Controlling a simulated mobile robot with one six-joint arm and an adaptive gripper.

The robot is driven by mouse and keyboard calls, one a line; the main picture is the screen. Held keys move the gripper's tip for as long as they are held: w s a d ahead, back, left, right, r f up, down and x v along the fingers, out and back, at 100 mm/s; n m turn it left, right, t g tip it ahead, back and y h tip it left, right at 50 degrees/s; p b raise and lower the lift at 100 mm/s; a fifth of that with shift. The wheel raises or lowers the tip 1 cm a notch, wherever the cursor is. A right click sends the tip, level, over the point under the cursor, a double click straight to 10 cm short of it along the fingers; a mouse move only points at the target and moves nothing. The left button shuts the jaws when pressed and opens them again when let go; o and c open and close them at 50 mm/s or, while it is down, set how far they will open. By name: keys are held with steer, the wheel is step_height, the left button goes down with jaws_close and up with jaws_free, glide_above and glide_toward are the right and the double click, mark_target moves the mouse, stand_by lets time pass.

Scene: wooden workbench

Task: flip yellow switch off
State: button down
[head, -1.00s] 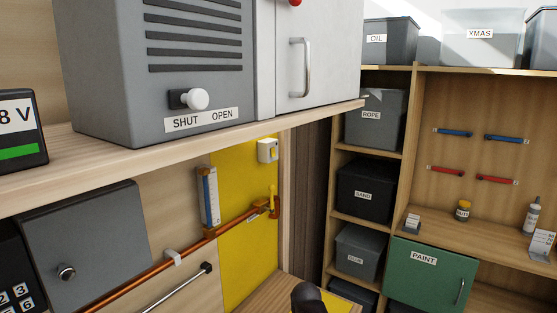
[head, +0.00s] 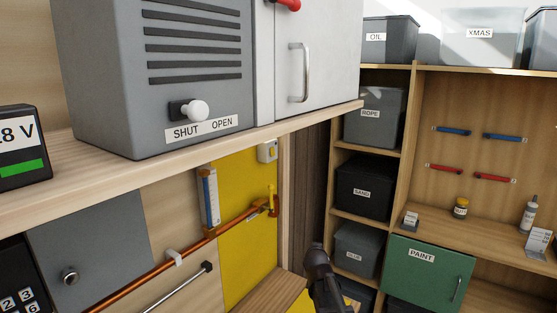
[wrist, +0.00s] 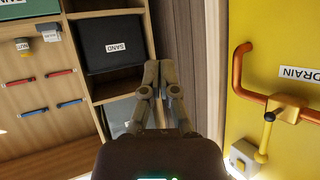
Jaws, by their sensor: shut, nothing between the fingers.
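The yellow switch (head: 271,155) is a small yellow part on a pale box mounted high on the yellow panel, just under the shelf edge in the head view. Its box (wrist: 243,157) also shows at the lower right of the wrist view. I cannot tell which way the switch is set. My gripper (wrist: 158,66) is shut and empty. In the wrist view it points toward the wooden shelves, with the switch box off to its right and apart from it. In the head view a dark part of my arm rises at the lower middle, right of the panel.
A copper pipe with a yellow-handled valve (wrist: 268,130) is on the same panel, close to the switch box. The wooden shelf (head: 255,137) with the grey cabinet overhangs the panel. Shelves with bins, including SAND (head: 365,190), stand to the right.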

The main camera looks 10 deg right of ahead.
mark_target(273, 153)
steer(key=w+d+r+t+y+p, duration=0.1)
steer(key=w+d+r+t, duration=0.1)
steer(key=w+r+t, duration=0.75)
step_height(273, 153, up, 14)
steer(key=a+n+g+y+p, duration=0.2)
steer(key=n+y, duration=1.1)
steer(key=y, duration=0.7)
steer(key=shift+a+n+g+p, duration=0.3)
steer(key=shift+a+g+p, duration=0.15)
steer(key=shift+g, duration=0.4)
steer(key=p+x, duration=0.1)
steer(key=x, duration=0.3)
steer(key=f+p+x, duration=0.1)
steer(key=p+x, duration=0.1)
steer(key=x, duration=0.1)
steer(key=p+x, duration=0.2)
steer(key=x, duration=0.2)
steer(key=shift+w+a, duration=0.55)
steer(key=shift+a, duration=0.05)
steer(key=shift+w+a+f, duration=0.1)
steer(key=shift+w+a, duration=0.3)
steer(key=shift+a, duration=0.1)
